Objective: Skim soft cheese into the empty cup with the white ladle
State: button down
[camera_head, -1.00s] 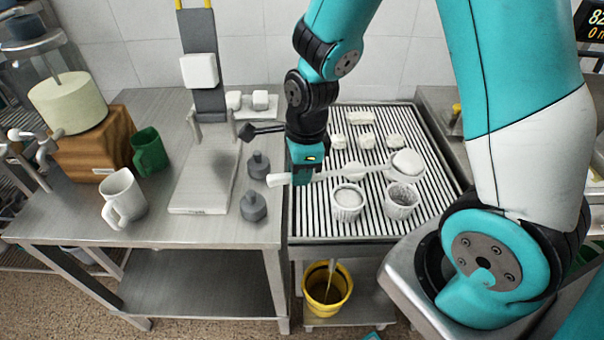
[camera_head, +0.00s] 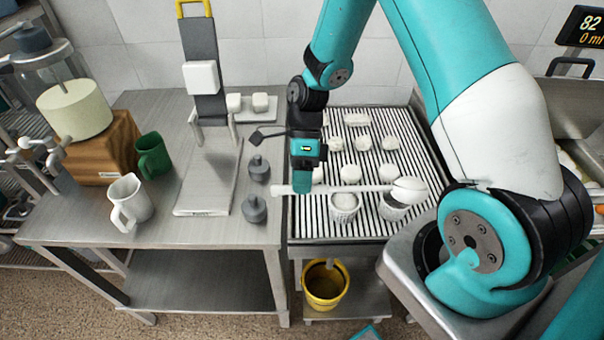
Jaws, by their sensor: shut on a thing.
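My gripper (camera_head: 303,188) is shut on the handle of the white ladle (camera_head: 365,188) above the slatted drain tray (camera_head: 300,226). The handle lies nearly level, and the bowl (camera_head: 409,189) at its right end is over the right perforated cup (camera_head: 393,209), hiding part of its rim and opening. A white mass appears to be in the bowl, but white on white makes its amount hard to tell. The left perforated cup (camera_head: 344,207) stands upright under the handle with white content near its rim. The inside of the right cup is mostly hidden now.
Several white cheese pieces (camera_head: 355,119) lie behind the cups. On the left table stand a white mug (camera_head: 128,203), a green mug (camera_head: 153,152), dark weights (camera_head: 255,209) and a metal plate (camera_head: 210,185). A yellow bucket (camera_head: 325,285) is below the tray.

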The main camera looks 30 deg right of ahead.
jog(key=shift+w+d+g+y+p, duration=0.15)
jog(key=shift+g+y+p, duration=0.3)
jog(key=shift+g+p, duration=0.45)
jog(key=shift+w+d+g+y+p, duration=0.15)
jog(key=shift+g+y+p, duration=0.3)
jog(key=shift+g+p, duration=0.45)
jog(key=shift+f, duration=0.1)
